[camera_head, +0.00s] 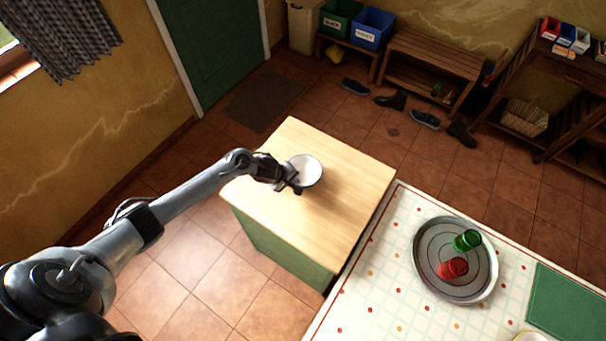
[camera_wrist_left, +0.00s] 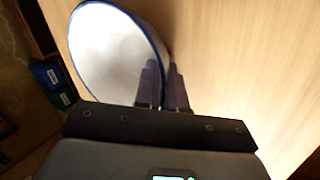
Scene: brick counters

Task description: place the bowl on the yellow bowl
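A white bowl with a dark blue rim (camera_head: 306,170) is at the light wooden counter top (camera_head: 345,190); I cannot tell whether it rests on it or hangs just above. My left gripper (camera_head: 294,181) is at the bowl's near left side. In the left wrist view the bowl (camera_wrist_left: 105,50) fills the upper left, and the fingers of my left gripper (camera_wrist_left: 164,90) are close together with the rim between them, one inside and one outside. A yellowish rim, possibly the yellow bowl (camera_head: 531,337), is cut off at the bottom edge. My right gripper is not in view.
A patterned white table (camera_head: 385,290) adjoins the counter. On it stands a round metal tray (camera_head: 428,272) with a green cup (camera_head: 467,240) and a red cup (camera_head: 453,267). A green mat (camera_head: 565,305) lies at the right. The rest of the wooden top is clear.

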